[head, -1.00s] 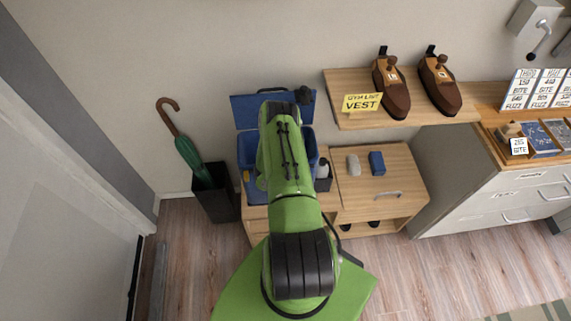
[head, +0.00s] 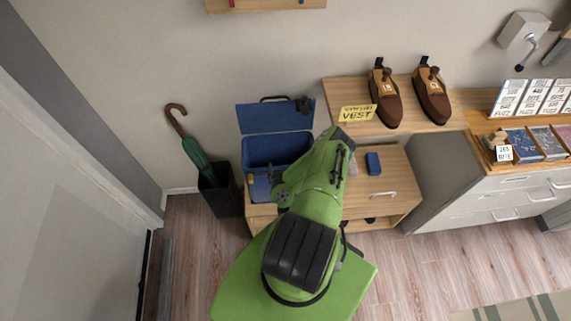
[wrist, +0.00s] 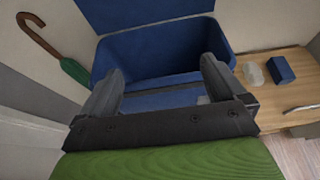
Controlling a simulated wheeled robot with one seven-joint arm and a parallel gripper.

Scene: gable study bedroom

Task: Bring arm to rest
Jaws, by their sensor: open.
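My green arm (head: 315,195) reaches up from my base in the head view, bent over the cabinet. My gripper (wrist: 161,82) shows in the wrist view with its two grey fingers spread apart and nothing between them. It points at the open blue box (wrist: 105,65), whose inside shows beyond and between the fingers. In the head view the box (head: 250,150) stands on the low wooden cabinet with its lid (head: 270,117) raised against the wall. My arm hides most of the gripper and part of the box's front there.
A blue block (head: 373,163) lies on the wooden cabinet (head: 398,170), beside a pale grey object (wrist: 252,73). A shelf (head: 340,88) with two brown wooden shoe forms hangs above. A green umbrella (head: 192,152) stands in a black bin (head: 222,195) at left.

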